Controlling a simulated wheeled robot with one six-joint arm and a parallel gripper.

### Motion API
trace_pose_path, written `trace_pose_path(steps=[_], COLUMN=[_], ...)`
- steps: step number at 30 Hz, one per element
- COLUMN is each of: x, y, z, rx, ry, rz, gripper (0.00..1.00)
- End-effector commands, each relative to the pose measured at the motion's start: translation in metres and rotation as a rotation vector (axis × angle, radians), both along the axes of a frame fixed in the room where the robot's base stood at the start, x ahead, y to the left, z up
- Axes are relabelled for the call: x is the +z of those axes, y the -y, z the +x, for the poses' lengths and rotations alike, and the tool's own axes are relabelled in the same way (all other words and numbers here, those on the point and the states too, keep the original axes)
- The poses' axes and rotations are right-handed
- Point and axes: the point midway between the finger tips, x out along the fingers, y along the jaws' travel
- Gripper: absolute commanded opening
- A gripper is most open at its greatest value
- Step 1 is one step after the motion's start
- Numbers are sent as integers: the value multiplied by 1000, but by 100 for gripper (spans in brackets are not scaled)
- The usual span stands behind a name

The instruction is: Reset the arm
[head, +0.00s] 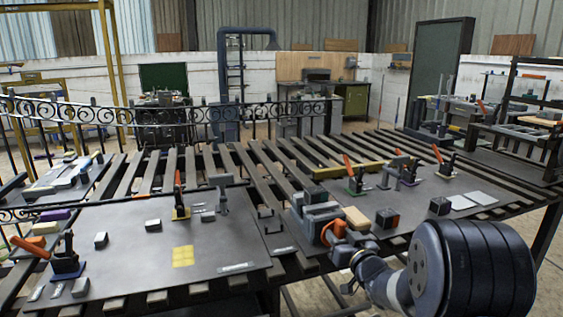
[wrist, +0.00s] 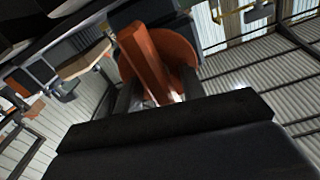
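My gripper (head: 338,244) is at the end of my arm, low and right of centre in the head view, by a grey vise-like block (head: 318,213) on the workbench. An orange part (head: 328,231) shows right at the gripper. In the wrist view, an orange bar (wrist: 146,62) lies between the two dark fingers of my gripper (wrist: 155,92), in front of a round orange piece (wrist: 183,62). The fingers stand apart with the bar between them. Whether they press on it cannot be told.
Toggle clamps with orange handles stand on the left metal plate (head: 120,225) and the right plate (head: 440,212). Small dark blocks lie around them. A yellow square (head: 182,256) marks the left plate. A scrolled iron gate (head: 200,112) stands behind.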

Motion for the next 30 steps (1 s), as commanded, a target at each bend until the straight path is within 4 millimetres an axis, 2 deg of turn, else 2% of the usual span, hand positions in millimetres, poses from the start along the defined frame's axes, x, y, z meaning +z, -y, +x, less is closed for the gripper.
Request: trace_pose_path(steps=[3,21,26,30], x=[0,0,0,0], y=[-3,-2,7,16], z=[8,5,-18,-45], rx=[1,0,-1,-3], ry=[1,-1,0,0], rz=[-4,2,0,0], gripper=[38,38,38,38])
